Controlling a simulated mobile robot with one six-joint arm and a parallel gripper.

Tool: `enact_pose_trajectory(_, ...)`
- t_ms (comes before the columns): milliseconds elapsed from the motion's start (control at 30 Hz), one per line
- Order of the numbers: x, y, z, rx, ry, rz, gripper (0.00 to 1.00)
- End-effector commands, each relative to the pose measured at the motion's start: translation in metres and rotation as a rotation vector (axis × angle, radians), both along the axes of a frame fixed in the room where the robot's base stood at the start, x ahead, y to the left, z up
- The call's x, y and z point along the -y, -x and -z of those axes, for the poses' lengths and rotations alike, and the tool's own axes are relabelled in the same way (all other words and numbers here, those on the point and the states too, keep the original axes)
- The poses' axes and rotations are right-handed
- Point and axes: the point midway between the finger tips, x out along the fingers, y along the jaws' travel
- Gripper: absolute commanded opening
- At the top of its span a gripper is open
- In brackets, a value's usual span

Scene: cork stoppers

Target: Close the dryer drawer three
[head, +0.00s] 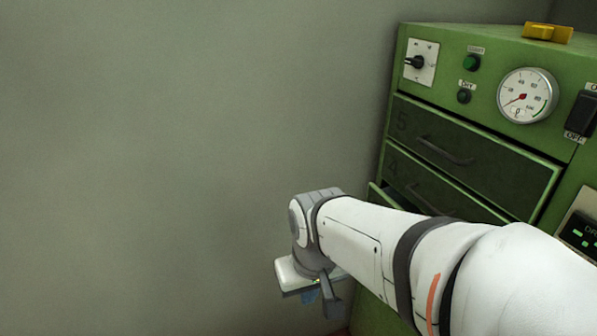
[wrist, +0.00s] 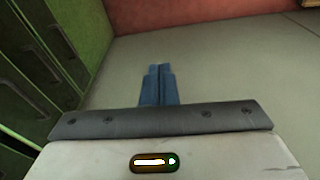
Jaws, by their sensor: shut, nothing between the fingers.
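The green dryer cabinet (head: 553,163) stands at the right in the head view. Its dark drawer marked 5 (head: 470,150) is shut, and the drawer marked 4 (head: 420,180) below it looks shut. Below that, the green edge of a drawer (head: 376,194) juts out past the cabinet's left side. My arm hides its front, and I cannot read its number. My gripper (head: 332,309) is shut and empty, low and left of the cabinet. In the wrist view, its blue fingers (wrist: 160,83) are together, with dark drawer fronts (wrist: 30,50) to their left and apart from them.
The cabinet's upper panel holds a rotary switch (head: 421,62), a round gauge (head: 527,95) and a black switch (head: 583,114). A yellow object (head: 547,33) lies on top. A plain grey wall (head: 170,150) fills the left, with free room before it.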

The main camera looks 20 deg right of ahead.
Motion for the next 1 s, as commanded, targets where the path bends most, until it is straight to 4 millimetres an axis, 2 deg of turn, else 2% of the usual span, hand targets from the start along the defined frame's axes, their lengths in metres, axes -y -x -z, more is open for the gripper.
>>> enact_pose_trajectory(433,0.006,0.000,0.006,-0.052,0.042,-0.041,0.00)
enact_pose_trajectory(633,0.051,-0.005,0.029,-0.311,0.258,-0.247,0.00)
enact_pose_trajectory(767,0.083,-0.018,0.040,-0.530,0.456,-0.430,0.00)
enact_pose_trajectory(867,0.106,-0.035,0.045,-0.693,0.610,-0.571,0.00)
enact_pose_trajectory(1000,0.130,-0.069,0.051,-0.906,0.833,-0.767,0.00)
